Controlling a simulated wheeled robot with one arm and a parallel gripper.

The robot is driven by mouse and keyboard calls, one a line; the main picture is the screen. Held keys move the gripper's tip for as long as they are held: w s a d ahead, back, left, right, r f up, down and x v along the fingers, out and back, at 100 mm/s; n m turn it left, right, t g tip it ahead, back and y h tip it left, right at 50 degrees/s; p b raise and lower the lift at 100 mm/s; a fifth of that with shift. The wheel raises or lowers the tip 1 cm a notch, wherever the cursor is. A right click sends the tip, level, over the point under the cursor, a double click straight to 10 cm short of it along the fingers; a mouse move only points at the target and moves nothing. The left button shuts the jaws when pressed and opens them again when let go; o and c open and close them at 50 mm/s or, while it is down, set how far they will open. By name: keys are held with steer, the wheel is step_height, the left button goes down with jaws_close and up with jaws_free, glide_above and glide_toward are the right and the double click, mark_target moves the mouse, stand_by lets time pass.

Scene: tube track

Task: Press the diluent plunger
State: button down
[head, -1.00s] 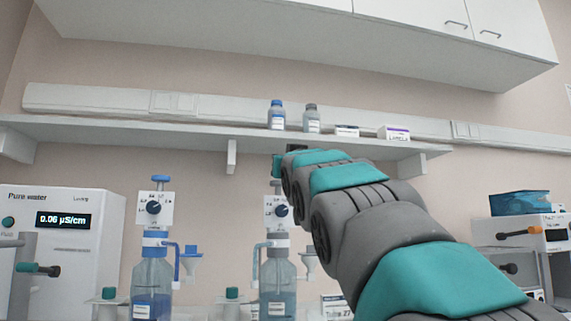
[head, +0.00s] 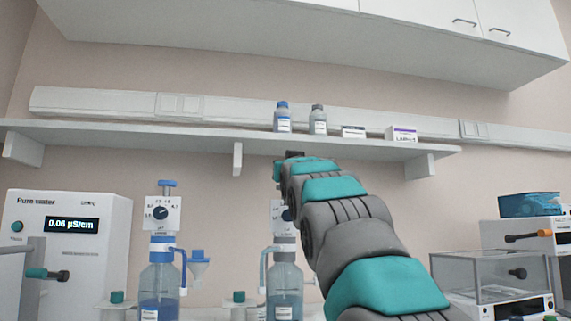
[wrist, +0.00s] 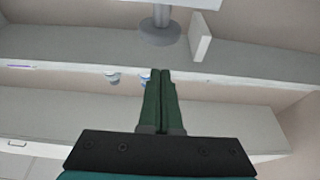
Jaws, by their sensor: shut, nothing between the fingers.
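Two bottle-top dispensers stand side by side in the head view: a blue-capped one (head: 160,275) with its blue plunger (head: 167,184) raised, and a grey-capped one (head: 285,280) with a dial panel. I cannot read which is the diluent. My gripper (head: 277,172) is above the grey-capped dispenser and hides its plunger in the head view. In the wrist view, my shut, empty green fingers (wrist: 160,72) point toward a grey plunger knob (wrist: 160,35), with a small gap in the picture. I cannot tell whether they touch.
A wall shelf (head: 200,137) with small bottles and boxes is behind my gripper. A pure water unit (head: 75,215) stands at left. A clear-sided instrument (head: 490,275) stands at right.

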steer(key=shift+f+b, duration=0.45)
steer(key=shift+f, duration=1.35)
